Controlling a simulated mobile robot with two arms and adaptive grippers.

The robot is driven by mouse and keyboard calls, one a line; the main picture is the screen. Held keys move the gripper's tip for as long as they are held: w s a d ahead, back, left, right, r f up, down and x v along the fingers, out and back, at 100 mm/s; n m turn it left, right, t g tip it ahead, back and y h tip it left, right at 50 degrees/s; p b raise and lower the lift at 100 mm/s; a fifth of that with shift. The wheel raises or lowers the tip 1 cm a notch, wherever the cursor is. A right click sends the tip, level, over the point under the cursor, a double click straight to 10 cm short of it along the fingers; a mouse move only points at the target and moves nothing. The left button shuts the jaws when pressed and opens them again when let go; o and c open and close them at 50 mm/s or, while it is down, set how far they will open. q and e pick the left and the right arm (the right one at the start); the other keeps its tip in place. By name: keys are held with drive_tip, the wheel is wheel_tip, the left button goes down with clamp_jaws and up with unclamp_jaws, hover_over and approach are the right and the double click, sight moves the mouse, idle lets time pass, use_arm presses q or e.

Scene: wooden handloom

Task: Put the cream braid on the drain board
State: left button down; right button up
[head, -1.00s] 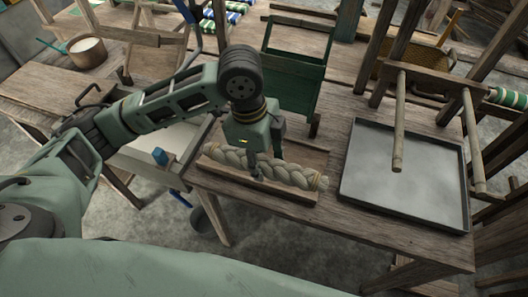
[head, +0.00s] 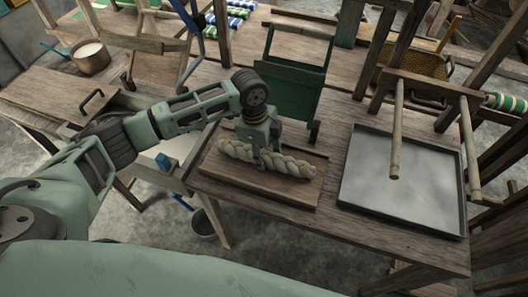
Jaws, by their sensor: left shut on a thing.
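The cream braid (head: 292,166) is a thick plaited length with tied ends. It lies lengthwise over the wooden board (head: 258,184), which looks like the drain board, on the near left part of the table. My left gripper (head: 264,156) comes down from above and is shut on the braid near its middle. The braid is low over the board and looks to be resting on it; the gripper hides part of the contact. My right gripper is not in view.
A grey metal tray (head: 400,190) lies to the right on the wooden table (head: 330,228). A green box-like stand (head: 290,82) is just behind the board. Wooden bars (head: 397,130) hang over the tray. A bucket (head: 203,223) stands below the table's left side.

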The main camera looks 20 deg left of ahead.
use_arm(q)
drive_tip(key=shift+f, duration=0.1)
drive_tip(key=c, duration=1.5)
unclamp_jaws()
drive_tip(key=shift+f, duration=0.2)
drive_tip(key=o, duration=0.4)
drive_tip(key=shift+o, duration=0.4)
drive_tip(key=shift+r, duration=0.1)
